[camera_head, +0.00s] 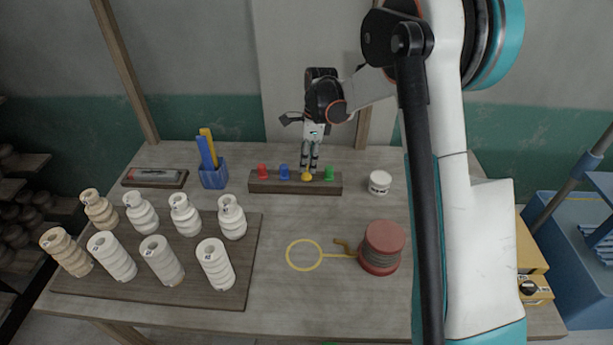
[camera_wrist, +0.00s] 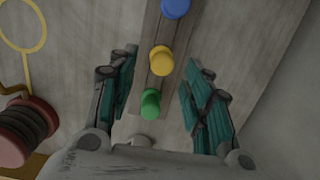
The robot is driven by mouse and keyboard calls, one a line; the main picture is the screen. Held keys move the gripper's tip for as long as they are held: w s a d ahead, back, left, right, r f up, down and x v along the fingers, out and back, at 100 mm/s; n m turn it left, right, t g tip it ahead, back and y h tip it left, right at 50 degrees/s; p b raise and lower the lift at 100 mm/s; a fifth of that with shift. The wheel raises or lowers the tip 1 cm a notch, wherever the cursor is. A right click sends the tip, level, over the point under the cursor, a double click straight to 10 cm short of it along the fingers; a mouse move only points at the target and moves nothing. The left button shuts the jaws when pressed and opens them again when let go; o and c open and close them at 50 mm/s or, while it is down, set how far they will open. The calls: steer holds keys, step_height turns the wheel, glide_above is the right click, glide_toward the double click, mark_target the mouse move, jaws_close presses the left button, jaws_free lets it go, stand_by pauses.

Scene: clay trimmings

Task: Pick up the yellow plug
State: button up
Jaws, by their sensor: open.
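The yellow plug (camera_head: 307,177) stands in a dark wooden rack between a blue plug (camera_head: 284,172) and a green plug (camera_head: 329,173). A red plug (camera_head: 262,171) is at the rack's left end. My gripper (camera_head: 310,171) is above the rack, pointing down near the yellow plug. In the wrist view, the yellow plug (camera_wrist: 161,60) lies between the lines of the two open fingers (camera_wrist: 160,72), slightly beyond the green plug (camera_wrist: 151,104). The fingers are apart and hold nothing.
The rack (camera_head: 295,188) is on the table. A board (camera_head: 245,262) with several pale ribbed bottles is at left. A blue holder (camera_head: 213,178), white jar (camera_head: 379,182) and red spool (camera_head: 383,247) stand around. Bare table lies in front of the rack.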

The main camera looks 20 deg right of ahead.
mark_target(307, 168)
steer(key=f, duration=0.3)
steer(key=f+b, duration=0.1)
steer(key=shift+w+a+f, duration=0.25)
jaws_close()
steer(key=shift+r, duration=0.15)
